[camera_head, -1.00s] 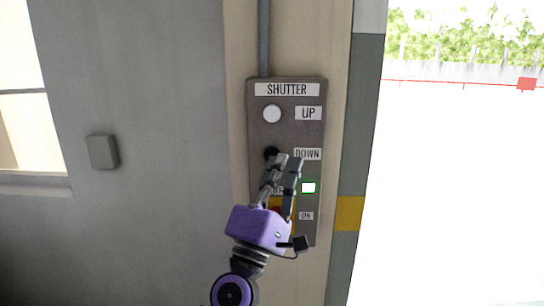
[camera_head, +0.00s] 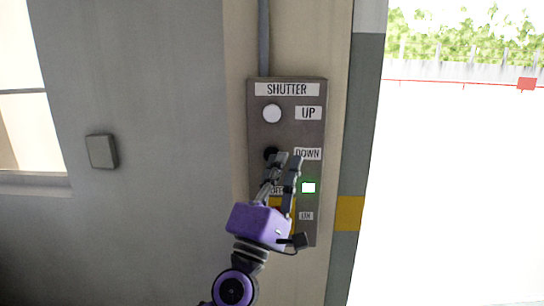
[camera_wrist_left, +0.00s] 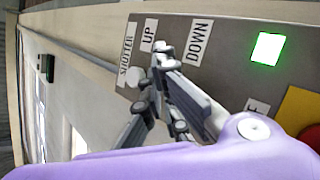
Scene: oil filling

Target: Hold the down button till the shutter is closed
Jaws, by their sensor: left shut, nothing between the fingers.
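The grey shutter panel (camera_head: 286,125) is on the wall. Its black down button (camera_head: 270,153) sits beside the DOWN label (camera_head: 307,154), below the white up button (camera_head: 272,114). My left gripper (camera_head: 285,158) is shut and empty. Its fingertips are at the lower right of the down button and partly cover it in the head view. I cannot tell whether they touch it. In the left wrist view the fingertips (camera_wrist_left: 165,60) are beside the DOWN label (camera_wrist_left: 199,43), and the button is hidden behind them. No shutter shows in the bright doorway.
A green light (camera_head: 308,188) is lit on the panel. A yellow part (camera_head: 275,203) shows behind my gripper. A small grey box (camera_head: 102,151) is on the wall to the left. The doorway (camera_head: 455,190) to the right is open, with a striped post (camera_head: 351,160) at its edge.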

